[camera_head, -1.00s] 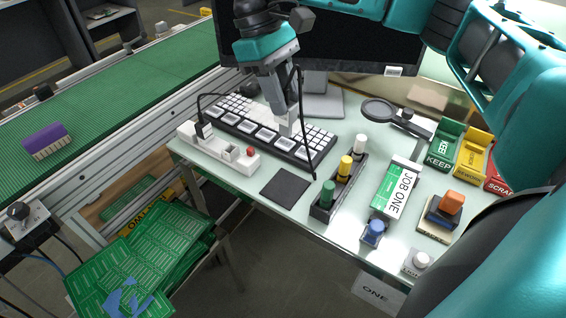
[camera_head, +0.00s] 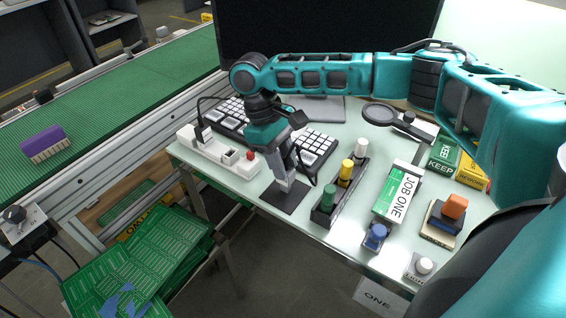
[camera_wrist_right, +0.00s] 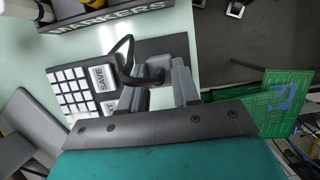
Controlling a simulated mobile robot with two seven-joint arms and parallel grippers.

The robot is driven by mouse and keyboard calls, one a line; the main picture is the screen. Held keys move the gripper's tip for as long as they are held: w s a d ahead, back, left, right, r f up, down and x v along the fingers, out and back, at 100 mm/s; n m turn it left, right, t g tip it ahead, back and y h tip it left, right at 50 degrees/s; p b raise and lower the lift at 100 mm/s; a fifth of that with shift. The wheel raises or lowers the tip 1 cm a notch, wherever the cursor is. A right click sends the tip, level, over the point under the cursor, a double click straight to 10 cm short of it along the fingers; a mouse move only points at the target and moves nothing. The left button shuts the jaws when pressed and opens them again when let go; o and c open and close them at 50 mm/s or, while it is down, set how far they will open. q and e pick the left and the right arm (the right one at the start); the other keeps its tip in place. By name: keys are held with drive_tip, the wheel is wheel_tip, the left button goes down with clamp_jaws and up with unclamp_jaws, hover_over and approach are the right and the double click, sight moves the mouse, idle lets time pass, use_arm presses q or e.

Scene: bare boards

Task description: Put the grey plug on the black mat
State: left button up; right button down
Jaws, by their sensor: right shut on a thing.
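The black mat (camera_head: 290,207) lies flat on the pale table, to the right of the white power strip. My right gripper (camera_head: 284,184) is above the mat, pointing down, shut on the grey plug. The plug is mostly hidden by the fingers, and its black cable (camera_head: 311,172) loops out beside them. In the right wrist view the fingers (camera_wrist_right: 158,85) have the cable (camera_wrist_right: 125,48) curling between and ahead of them, with the mat (camera_wrist_right: 165,48) behind. I cannot tell whether the plug touches the mat. My left gripper is out of view.
The white power strip (camera_head: 212,157) holds a black plug (camera_head: 199,133). A keyboard (camera_head: 318,148) lies behind the mat. A marker holder (camera_head: 324,215) stands close on the mat's right. A JOB ONE box (camera_head: 398,190) and blue stamp (camera_head: 376,236) are further right.

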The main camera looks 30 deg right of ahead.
drive_tip(key=shift+f, duration=0.3)
drive_tip(key=shift+r, duration=0.1)
drive_tip(key=c, duration=0.8)
unclamp_jaws()
